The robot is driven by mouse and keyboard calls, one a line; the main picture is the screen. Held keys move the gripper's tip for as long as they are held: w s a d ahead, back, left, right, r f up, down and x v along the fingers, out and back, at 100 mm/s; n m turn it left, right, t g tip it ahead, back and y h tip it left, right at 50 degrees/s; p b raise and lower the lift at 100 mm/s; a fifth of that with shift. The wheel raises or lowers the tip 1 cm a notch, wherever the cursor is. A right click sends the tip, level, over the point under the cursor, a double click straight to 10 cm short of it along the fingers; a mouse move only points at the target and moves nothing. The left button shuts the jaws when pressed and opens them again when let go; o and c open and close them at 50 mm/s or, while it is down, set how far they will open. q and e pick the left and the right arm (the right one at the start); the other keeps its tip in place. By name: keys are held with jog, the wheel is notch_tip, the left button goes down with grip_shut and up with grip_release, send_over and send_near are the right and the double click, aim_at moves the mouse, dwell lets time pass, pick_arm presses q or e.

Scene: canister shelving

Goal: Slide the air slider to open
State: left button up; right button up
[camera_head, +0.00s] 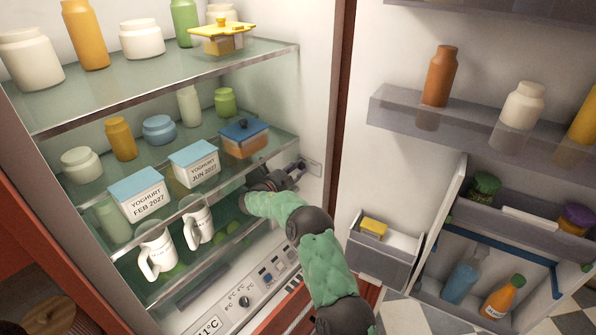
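The air slider looks to be the small grey plate (313,167) on the fridge's right inner wall, just under the middle glass shelf. Its opening state is too small to make out. My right gripper (297,172) is at the end of the green-sleeved arm and reaches in below the orange container. Its fingertips are at or very near the slider. Whether they touch it, and whether the fingers are open or shut, I cannot tell. My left gripper is not in view.
Glass shelves (165,88) hold several jars and bottles. Two yoghurt boxes (139,194) and an orange container with a blue lid (245,138) stand left of my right gripper. A control panel (244,300) lies underneath. The open door (365,60) is at right.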

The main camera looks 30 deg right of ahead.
jog(key=shift+o, duration=0.3)
jog(key=shift+w+a+f, duration=0.1)
jog(key=shift+w, duration=0.05)
jog(key=shift+a, duration=0.1)
jog(key=v, duration=1.1)
jog(key=shift+a, duration=0.4)
